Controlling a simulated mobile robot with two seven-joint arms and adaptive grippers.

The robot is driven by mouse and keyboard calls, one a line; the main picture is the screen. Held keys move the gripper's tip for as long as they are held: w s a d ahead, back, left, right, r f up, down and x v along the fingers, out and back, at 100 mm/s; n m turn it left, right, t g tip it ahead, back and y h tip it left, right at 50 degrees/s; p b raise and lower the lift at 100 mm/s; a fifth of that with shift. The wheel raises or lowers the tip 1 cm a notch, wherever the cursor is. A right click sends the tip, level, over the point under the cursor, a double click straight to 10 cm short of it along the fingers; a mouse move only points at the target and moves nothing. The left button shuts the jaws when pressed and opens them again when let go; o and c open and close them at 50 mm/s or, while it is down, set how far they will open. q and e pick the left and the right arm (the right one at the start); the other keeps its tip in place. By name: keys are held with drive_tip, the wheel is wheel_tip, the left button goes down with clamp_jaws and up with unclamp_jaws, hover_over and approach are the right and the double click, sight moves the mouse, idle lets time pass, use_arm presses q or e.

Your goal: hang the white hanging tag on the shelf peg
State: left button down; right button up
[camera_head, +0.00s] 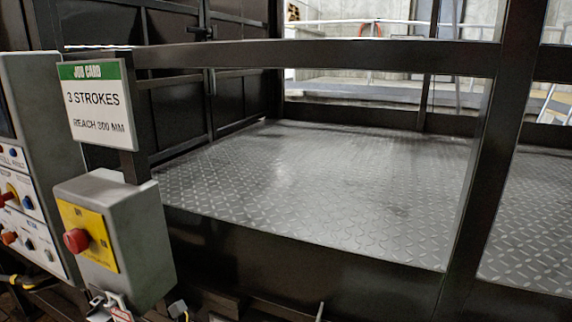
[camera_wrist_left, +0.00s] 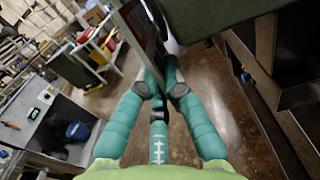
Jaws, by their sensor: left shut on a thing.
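In the left wrist view my left gripper (camera_wrist_left: 160,80) has its teal fingers closed in on a thin flat panel (camera_wrist_left: 137,38), seen nearly edge-on with a pale edge. Its face is hidden, so I cannot tell whether it is the white hanging tag. In the head view a small white piece with red marking (camera_head: 120,312) shows at the bottom edge, below the grey switch box; it is cut off and I cannot tell what it is. I make out no shelf peg in either view. My right gripper is in neither view.
A job card (camera_head: 95,102) is fixed to a dark post above a grey box with a red button (camera_head: 76,240). A control panel (camera_head: 30,200) stands left. Dark rails surround the chequer-plate floor (camera_head: 320,185). The wrist view shows a grey bench with a blue bucket (camera_wrist_left: 78,131).

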use_arm(q)
drive_tip(key=s+a+p, duration=0.1)
drive_tip(key=s+a, duration=0.1)
drive_tip(key=s, duration=0.4)
drive_tip(key=shift+s+a, duration=0.15)
drive_tip(key=shift+a, duration=0.15)
idle(0.8)
drive_tip(key=s+d+f+m+t+h+b, duration=0.2)
drive_tip(key=d+f+m+t+h+b, duration=0.1)
drive_tip(key=d+m+t+h+b, duration=0.2)
drive_tip(key=s+d+f+m+t+h+b, duration=0.3)
drive_tip(key=d+m+t+h+b, duration=0.2)
drive_tip(key=d+m+h, duration=0.3)
drive_tip(key=d+t+h, duration=0.1)
drive_tip(key=d+h, duration=0.1)
drive_tip(key=h, duration=0.1)
drive_tip(key=shift+h, duration=0.3)
drive_tip(key=shift+s, duration=0.1)
